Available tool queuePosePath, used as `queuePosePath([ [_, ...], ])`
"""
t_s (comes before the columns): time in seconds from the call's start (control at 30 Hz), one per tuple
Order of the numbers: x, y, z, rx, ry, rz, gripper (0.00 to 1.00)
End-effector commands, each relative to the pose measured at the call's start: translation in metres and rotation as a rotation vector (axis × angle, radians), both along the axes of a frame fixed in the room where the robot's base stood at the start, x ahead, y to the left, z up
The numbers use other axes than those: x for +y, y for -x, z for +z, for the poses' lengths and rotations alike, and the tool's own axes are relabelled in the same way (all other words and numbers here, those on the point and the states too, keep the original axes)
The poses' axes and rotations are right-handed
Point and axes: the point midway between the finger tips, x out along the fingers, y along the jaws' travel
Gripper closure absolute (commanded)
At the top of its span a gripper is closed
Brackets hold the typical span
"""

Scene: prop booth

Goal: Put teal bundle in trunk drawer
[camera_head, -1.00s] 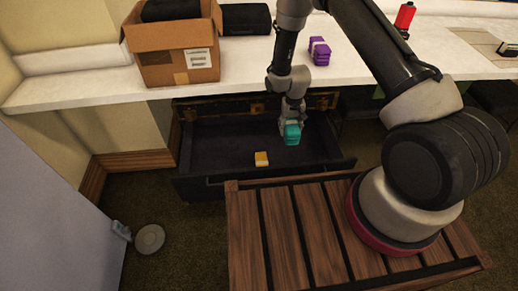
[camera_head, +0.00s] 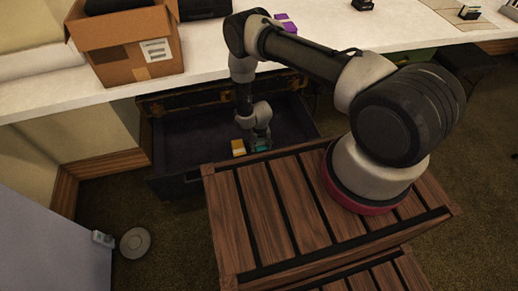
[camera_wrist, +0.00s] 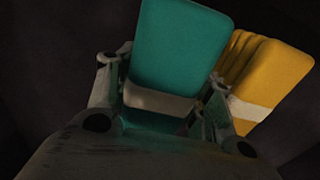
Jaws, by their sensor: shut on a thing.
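The teal bundle (camera_wrist: 180,45) is between the fingers of my gripper (camera_wrist: 165,95) in the wrist view, with a pale band across it. In the head view my gripper (camera_head: 258,140) is shut on the teal bundle (camera_head: 261,147), low inside the open trunk drawer (camera_head: 190,139). The arm hides part of the bundle there. A yellow bundle (camera_head: 238,148) lies in the drawer just left of my gripper; it also shows right of the teal bundle in the wrist view (camera_wrist: 265,75). I cannot tell whether the teal bundle touches the drawer floor.
A cardboard box (camera_head: 130,50) stands on the white counter (camera_head: 60,95) above the drawer. A purple bundle (camera_head: 286,24) is on the counter behind my arm. A slatted wooden surface (camera_head: 290,215) lies in front of the drawer. The drawer's left part is clear.

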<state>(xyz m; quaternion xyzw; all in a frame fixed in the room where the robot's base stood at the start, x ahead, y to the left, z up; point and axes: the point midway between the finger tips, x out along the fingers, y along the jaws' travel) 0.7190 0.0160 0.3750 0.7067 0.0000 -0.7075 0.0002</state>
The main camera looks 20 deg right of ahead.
Motion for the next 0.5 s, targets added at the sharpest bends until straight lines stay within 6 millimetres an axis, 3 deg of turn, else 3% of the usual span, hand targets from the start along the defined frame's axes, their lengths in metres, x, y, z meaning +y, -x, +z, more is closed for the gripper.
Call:
queuePosePath([
  [0.13,0.0001,-0.0004,-0.0148,-0.001,0.000,0.000,0.79],
  [0.47,0.0001,-0.0005,-0.0174,-0.001,0.000,0.000,0.79],
  [0.5,0.0002,-0.0006,-0.0177,-0.001,0.000,0.000,0.45],
])
